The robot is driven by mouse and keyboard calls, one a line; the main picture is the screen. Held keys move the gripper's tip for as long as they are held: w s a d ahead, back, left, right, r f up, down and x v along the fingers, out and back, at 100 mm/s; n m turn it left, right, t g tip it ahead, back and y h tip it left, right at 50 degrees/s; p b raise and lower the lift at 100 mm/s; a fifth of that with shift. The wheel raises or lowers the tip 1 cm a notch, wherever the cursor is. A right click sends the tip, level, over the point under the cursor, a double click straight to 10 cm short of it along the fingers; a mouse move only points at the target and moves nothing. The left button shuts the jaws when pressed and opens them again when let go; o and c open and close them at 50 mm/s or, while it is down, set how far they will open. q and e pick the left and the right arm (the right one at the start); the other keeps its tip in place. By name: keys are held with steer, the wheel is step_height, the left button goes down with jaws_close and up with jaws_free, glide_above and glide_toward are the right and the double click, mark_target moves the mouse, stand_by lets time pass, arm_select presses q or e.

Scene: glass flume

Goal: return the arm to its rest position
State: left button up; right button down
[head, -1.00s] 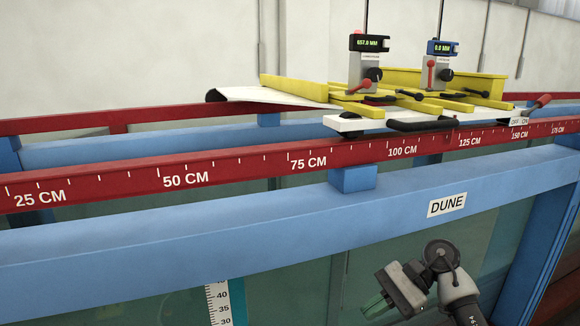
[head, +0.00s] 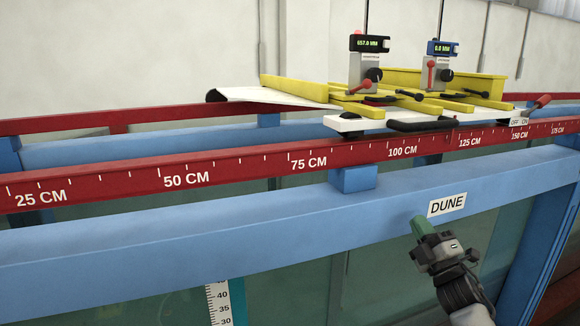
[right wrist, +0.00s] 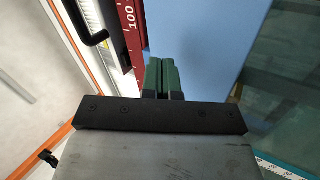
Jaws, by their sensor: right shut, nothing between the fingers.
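My right gripper (head: 420,226) is at the lower right of the head view, in front of the blue beam (head: 250,228), close to the white DUNE label (head: 446,205). Its green fingers are together with nothing between them. In the right wrist view the closed green fingers (right wrist: 161,74) point up the picture, over the blue beam (right wrist: 205,45). I cannot tell whether the fingertips touch the beam. My left gripper is not in view.
A red rail (head: 235,163) with a centimetre scale runs behind the beam. A carriage with yellow bars (head: 300,90) and two digital gauges (head: 370,43) (head: 442,47) sits above it. A lever (head: 540,102) stands at right. Glass panels (head: 290,285) lie below the beam.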

steer(key=w+d+f+m+g+h, duration=0.4)
steer(key=f+m+h, duration=0.45)
steer(key=m, duration=0.85)
steer(key=s+a+f+g+b, duration=0.15)
steer(key=s+f, duration=0.35)
steer(key=f, duration=0.7)
steer(key=s+f+g, duration=0.3)
steer(key=s+f, duration=0.2)
steer(key=f, duration=0.7)
steer(key=s+a+f+g, duration=0.1)
steer(key=s+f+g, duration=0.3)
steer(key=f, duration=0.9)
steer(key=s+a+f+g+b, duration=0.1)
steer(key=s+f+g, duration=0.1)
steer(key=s+f, duration=0.75)
steer(key=s+a+f+g+b, duration=0.1)
steer(key=s+a+f+g, duration=0.1)
steer(key=s+f, duration=0.75)
steer(key=s+a+f+g, duration=0.1)
steer(key=s+f, duration=0.1)
steer(key=s, duration=0.8)
steer(key=s+a+f+g, duration=0.2)
steer(key=s+f, duration=0.1)
steer(key=s, duration=0.7)
steer(key=s+a+f+g, duration=0.1)
steer(key=s+f+g, duration=0.1)
steer(key=s, duration=0.9)
steer(key=shift+a+f+y+b, duration=0.2)
steer(key=shift+f+y+b, duration=0.15)
steer(key=shift+f, duration=0.35)
